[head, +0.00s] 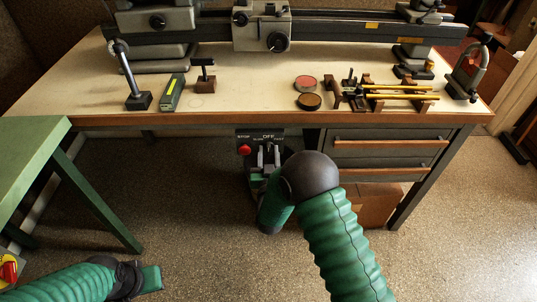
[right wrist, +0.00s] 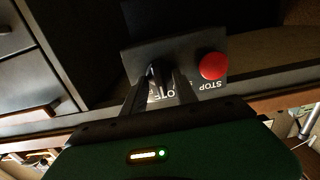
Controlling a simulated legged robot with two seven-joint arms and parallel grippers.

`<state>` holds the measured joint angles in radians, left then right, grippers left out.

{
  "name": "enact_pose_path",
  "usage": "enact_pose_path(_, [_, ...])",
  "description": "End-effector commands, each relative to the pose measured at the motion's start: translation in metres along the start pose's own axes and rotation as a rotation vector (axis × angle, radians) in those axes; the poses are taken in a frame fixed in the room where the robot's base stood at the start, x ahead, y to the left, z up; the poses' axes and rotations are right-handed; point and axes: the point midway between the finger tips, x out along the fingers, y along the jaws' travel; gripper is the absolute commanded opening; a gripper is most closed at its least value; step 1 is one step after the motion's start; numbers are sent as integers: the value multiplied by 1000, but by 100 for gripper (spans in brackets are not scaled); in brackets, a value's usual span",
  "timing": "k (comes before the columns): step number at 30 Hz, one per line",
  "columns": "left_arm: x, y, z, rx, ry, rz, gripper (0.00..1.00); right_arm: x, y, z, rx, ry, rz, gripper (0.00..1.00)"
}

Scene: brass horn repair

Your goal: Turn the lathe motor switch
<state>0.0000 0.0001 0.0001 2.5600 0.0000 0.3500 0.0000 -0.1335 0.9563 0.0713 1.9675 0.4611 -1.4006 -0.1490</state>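The lathe motor switch panel (head: 277,134) is a dark box under the front edge of the bench, with a red STOP button (head: 245,149) at its left and OFF lettering at its top. In the right wrist view the panel (right wrist: 186,46) is upside down, with the red button (right wrist: 213,66) at the right. My right gripper (head: 268,152) is at the panel. In its wrist view the two fingers (right wrist: 158,82) stand apart, with lettering between them. A dark knob or lever seems to be between them; contact is unclear. My left gripper (head: 150,278) is low at the left; its fingers are unclear.
The workbench (head: 230,98) carries a lathe (head: 335,27), a small green-and-grey tool (head: 173,92), two round tins and brass rods. Drawers (head: 385,148) are right of the panel. A green table (head: 30,145) stands at the left. A cardboard box (head: 380,205) is under the drawers.

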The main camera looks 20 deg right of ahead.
Motion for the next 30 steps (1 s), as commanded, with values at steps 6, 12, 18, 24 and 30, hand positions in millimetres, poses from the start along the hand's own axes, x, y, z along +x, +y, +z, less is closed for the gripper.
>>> enact_pose_path(6, [0, 0, 0, 0, 0, 0, 0, 0, 0, 0, 0, 0, 0, 28])
enact_pose_path(12, [0, 0, 0, 0, 0, 0, 0, 0, 0, 0, 0, 0, 0, 2])
enact_pose_path(18, [0, 0, 0, 0, 0, 0, 0, -1, 0, 0, 0, 0, 0, 0])
enact_pose_path(24, [-1, 0, 0, 0, 0, 0, 0, -1, -1, 0, -8, 0, -1, 0])
enact_pose_path(30, [-4, 0, -1, 0, 0, 0, 0, -1, -1, -1, -69, 0, -2, 0])
